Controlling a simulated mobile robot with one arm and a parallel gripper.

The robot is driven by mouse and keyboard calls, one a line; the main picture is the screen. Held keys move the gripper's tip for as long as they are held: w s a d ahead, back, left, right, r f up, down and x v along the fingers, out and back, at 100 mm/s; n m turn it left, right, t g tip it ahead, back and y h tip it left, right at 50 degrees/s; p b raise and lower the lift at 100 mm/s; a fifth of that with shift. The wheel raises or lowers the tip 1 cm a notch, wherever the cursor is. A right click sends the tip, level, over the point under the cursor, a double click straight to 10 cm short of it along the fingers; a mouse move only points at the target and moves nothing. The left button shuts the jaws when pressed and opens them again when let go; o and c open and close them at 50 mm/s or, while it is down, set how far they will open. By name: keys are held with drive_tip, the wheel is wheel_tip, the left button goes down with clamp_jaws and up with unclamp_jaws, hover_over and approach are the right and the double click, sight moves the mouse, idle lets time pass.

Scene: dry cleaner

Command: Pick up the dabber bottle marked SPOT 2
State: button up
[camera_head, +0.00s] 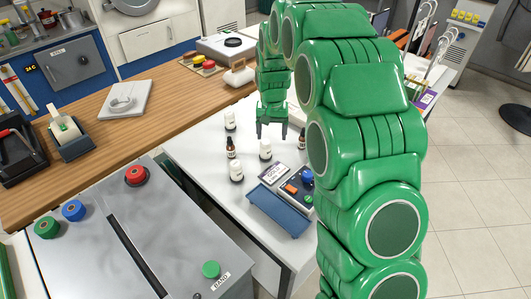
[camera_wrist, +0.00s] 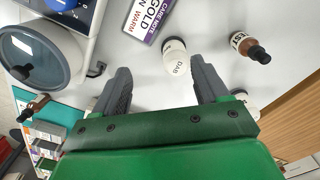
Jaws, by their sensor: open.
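Several white bottles stand on the white table, among them one at the back (camera_head: 230,121), one in the middle (camera_head: 265,150) and one at the front left (camera_head: 236,172). Their labels are too small to read in the head view. My gripper (camera_head: 272,134) is open above the table, behind the middle bottle. In the wrist view my gripper (camera_wrist: 160,69) is open and empty. A white bottle with "DAB" on its label (camera_wrist: 175,60) shows between and beyond the fingertips. I cannot read SPOT 2 on any bottle. Another white bottle (camera_wrist: 246,103) is partly hidden behind the right finger.
A brown dropper bottle (camera_head: 231,148) stands among the white ones; another (camera_head: 301,141) is right of my gripper. A blue tray (camera_head: 278,212) and a grey control box (camera_head: 125,245) are in front.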

sight(266, 147)
drive_tip(key=w+f, duration=0.1)
drive_tip(key=w+a+f, duration=0.1)
drive_tip(key=shift+w+a+f, duration=0.15)
drive_tip(key=shift+w+f, duration=0.1)
drive_tip(key=shift+f, duration=0.05)
drive_tip(key=shift+w+a+f, duration=0.1)
drive_tip(key=shift+a+f, duration=0.05)
drive_tip(key=shift+f, duration=1.8)
drive_tip(key=shift+w+a+f, duration=0.1)
drive_tip(key=shift+a+f, duration=0.05)
drive_tip(key=shift+f, duration=1.75)
drive_tip(key=shift+c, duration=0.2)
drive_tip(key=c, duration=1.2)
drive_tip(key=shift+o, duration=0.2)
drive_tip(key=shift+r, duration=0.1)
